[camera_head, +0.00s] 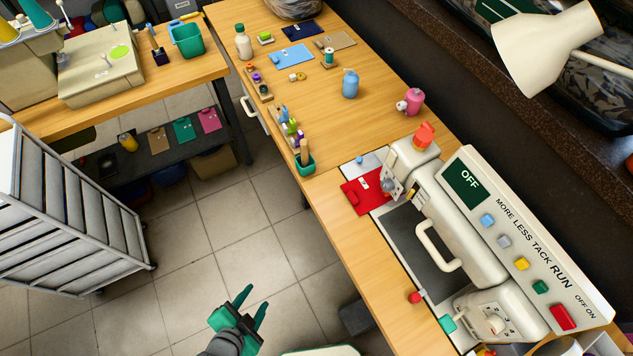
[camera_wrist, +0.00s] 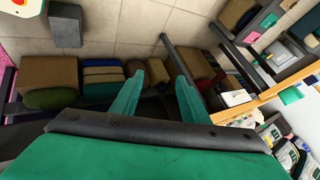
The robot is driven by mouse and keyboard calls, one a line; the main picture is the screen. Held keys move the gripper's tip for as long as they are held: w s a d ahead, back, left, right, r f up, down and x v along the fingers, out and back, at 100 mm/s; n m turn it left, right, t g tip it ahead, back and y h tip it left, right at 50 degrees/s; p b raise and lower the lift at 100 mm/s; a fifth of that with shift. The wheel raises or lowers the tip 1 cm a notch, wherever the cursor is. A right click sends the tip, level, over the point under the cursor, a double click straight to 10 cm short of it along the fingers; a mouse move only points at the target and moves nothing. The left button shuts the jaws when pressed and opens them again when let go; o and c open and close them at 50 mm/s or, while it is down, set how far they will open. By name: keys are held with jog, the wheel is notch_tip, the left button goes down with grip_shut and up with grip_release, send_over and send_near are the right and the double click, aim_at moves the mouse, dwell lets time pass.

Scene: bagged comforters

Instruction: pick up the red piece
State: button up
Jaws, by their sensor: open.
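The red piece (camera_head: 364,194) is a flat red patch on the wooden worktable, at the left end of the white machine (camera_head: 452,225). The machine's head stands over its right side and hides part of it. A small darker red mark shows on it. My gripper (camera_head: 253,300) has green fingers and is over the tiled floor in front of the table, below and left of the red piece in the head view. Its fingers are apart with nothing between them. In the wrist view my gripper (camera_wrist: 160,86) points toward a low shelf; the red piece is not seen there.
A white lamp (camera_head: 547,47) overhangs the right. A drawer rack (camera_head: 62,215) stands at left. The floor between is clear.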

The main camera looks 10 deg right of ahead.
jog(key=w+r+m+g, duration=0.35)
jog(key=w+m, duration=0.45)
jog(key=w, duration=0.9)
jog(key=m+g+y, duration=0.1)
jog(key=m+g, duration=0.4)
jog(key=m, duration=0.8)
send_near(351, 194)
jog(key=shift+d+f, duration=0.15)
jog(key=shift+f, duration=0.4)
jog(key=shift+d+f, duration=0.2)
jog(key=shift+f, duration=0.3)
jog(key=shift+s+d+f, duration=0.1)
jog(key=shift+f, duration=1.45)
jog(key=shift+s+d+f, duration=0.15)
jog(key=shift+f, duration=1.35)
grip_shut()
